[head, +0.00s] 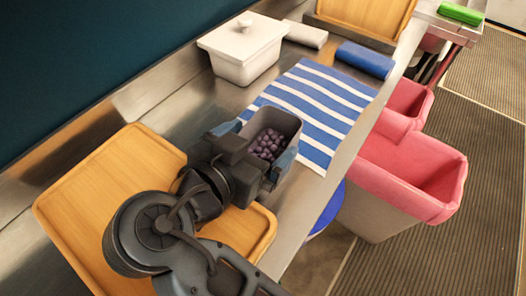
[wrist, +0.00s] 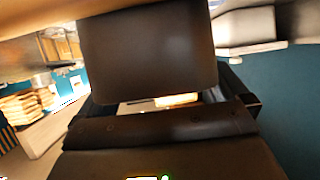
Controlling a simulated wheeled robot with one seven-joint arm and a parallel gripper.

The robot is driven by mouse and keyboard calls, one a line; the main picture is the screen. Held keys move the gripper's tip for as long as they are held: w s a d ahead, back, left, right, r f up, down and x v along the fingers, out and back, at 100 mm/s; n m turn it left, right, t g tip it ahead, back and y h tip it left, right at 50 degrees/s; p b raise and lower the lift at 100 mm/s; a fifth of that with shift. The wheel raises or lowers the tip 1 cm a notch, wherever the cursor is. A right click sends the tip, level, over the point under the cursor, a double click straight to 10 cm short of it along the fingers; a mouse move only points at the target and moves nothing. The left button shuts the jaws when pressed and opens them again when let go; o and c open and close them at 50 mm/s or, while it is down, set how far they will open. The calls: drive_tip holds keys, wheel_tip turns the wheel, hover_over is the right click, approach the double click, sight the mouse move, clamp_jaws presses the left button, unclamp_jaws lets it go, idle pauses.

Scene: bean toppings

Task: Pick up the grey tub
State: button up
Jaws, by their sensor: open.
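The grey tub (head: 281,121) holds dark purple beans (head: 266,145) and stands upright at the near edge of the striped cloth. My gripper (head: 256,146) is at the tub, with one bluish finger on its left side and one on its right. The jaws are open around it, and I cannot tell whether either finger touches it. In the wrist view a dark panel, likely the tub's wall (wrist: 148,50), fills the upper middle, between the fingers of my gripper (wrist: 165,103). The tub's lower part is hidden by my gripper.
A blue-and-white striped cloth (head: 318,105) lies beyond the tub. A white lidded container (head: 238,68) stands behind, near a blue roll (head: 365,60). A wooden tray (head: 105,185) lies under my arm. Pink-lined bins (head: 405,170) stand past the counter's right edge.

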drive_tip(key=shift+w, duration=0.1)
drive_tip(key=c, duration=0.8)
drive_tip(key=shift+r, duration=0.1)
